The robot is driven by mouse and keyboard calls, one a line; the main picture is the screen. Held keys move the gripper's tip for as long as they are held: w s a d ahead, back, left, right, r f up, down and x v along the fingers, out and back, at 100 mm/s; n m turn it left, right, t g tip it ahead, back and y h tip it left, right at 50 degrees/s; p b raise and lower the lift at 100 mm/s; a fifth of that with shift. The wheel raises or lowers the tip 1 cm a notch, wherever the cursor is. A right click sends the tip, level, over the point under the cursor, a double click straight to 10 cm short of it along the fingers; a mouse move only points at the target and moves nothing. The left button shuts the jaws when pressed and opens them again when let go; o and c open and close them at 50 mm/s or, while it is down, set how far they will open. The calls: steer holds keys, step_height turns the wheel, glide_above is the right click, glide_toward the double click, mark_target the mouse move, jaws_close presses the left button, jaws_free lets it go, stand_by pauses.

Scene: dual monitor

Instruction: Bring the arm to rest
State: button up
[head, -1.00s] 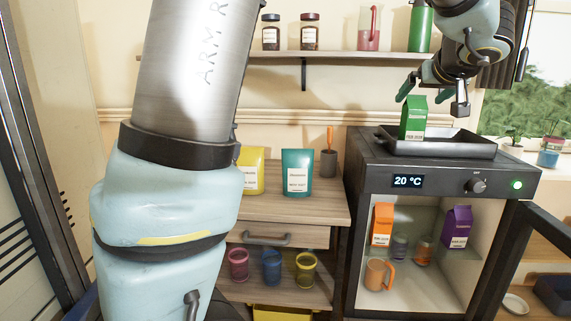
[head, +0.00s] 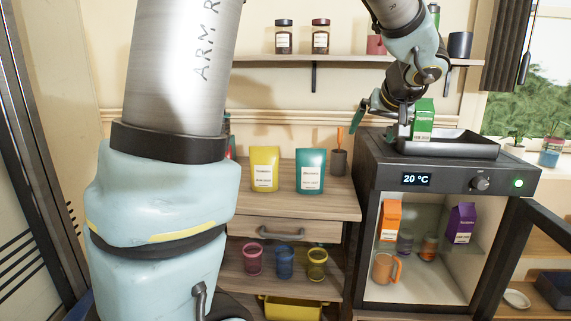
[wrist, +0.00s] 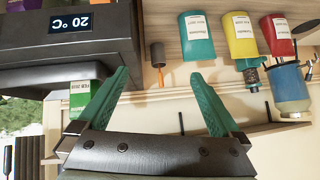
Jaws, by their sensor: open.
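My gripper (head: 380,118) is open and empty in the head view, in the air above the left side of the small oven-like cabinet. A green carton (head: 423,120) stands upright in the black tray (head: 460,150) on the cabinet top, just right of my gripper and partly hidden by it. In the wrist view, which is upside down, my two green fingers (wrist: 160,76) are wide apart with nothing between them. The green carton (wrist: 84,95) shows partly behind the left finger.
The cabinet (head: 385,170) has its door (head: 520,250) open at the right, with cartons and an orange mug (head: 385,268) inside. A yellow pouch (head: 264,170) and teal pouch (head: 310,172) stand on the wooden counter. Jars (head: 284,38) stand on the shelf (head: 345,60).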

steer(key=s+a+f+g+p, duration=0.1)
steer(key=a+f, duration=0.3)
steer(key=a, duration=0.4)
steer(key=s+a+f+g+y+p, duration=0.1)
steer(key=s+a+f+g+p, duration=0.1)
steer(key=a, duration=0.7)
steer(key=shift+s+f+g, duration=0.8)
steer(key=shift+f+g, duration=0.15)
steer(key=shift+g, duration=0.05)
steer(key=s+a+f+g+p, duration=0.1)
steer(key=s+a, duration=0.2)
steer(key=s+a+f+h+p, duration=0.1)
steer(key=s+a+f, duration=0.1)
steer(key=s+a, duration=0.1)
steer(key=s+a+f+n+g+p, duration=0.1)
steer(key=s+a, duration=0.2)
steer(key=a, duration=0.1)
steer(key=shift+s+f+g+h, duration=0.1)
steer(key=shift+f+g+h, duration=0.2)
steer(key=shift+h, duration=0.1)
